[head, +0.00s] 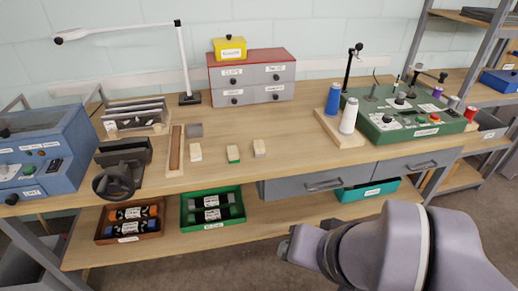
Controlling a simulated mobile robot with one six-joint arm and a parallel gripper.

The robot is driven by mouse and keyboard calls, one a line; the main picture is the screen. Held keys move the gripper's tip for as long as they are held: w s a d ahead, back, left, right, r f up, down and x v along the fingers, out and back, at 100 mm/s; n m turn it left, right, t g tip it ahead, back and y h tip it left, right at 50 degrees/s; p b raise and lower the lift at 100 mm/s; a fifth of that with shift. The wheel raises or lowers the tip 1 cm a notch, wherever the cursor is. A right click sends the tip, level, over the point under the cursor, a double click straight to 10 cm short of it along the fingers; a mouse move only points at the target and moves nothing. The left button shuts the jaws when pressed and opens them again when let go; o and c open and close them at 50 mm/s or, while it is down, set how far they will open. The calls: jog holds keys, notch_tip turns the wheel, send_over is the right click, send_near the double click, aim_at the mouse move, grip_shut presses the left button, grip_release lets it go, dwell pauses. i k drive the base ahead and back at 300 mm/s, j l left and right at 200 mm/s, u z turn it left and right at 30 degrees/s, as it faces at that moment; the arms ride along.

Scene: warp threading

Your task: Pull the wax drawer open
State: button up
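A small grey chest (252,83) with a red top stands at the back of the workbench. It has several small drawers with dark knobs and white labels, all looking shut. The labels are too small to read surely, so I cannot tell which drawer is the wax one. Two larger grey drawers, a left one (285,188) and a right one (390,172), sit under the bench top with bar handles and look shut. My gripper (286,247) is low in front of the bench, apart from every drawer. Its fingers are too small and turned away to show their opening.
A yellow box (230,49) sits on the chest. A white lamp (184,60) stands left of it. Small blocks (233,154) lie on the bench top. A green machine (405,114) and thread cones (348,116) stand right.

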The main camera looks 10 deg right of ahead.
aim_at(242, 95)
jog(key=i+j+u, duration=0.2)
jog(key=i, duration=1.05)
jog(key=l, duration=0.1)
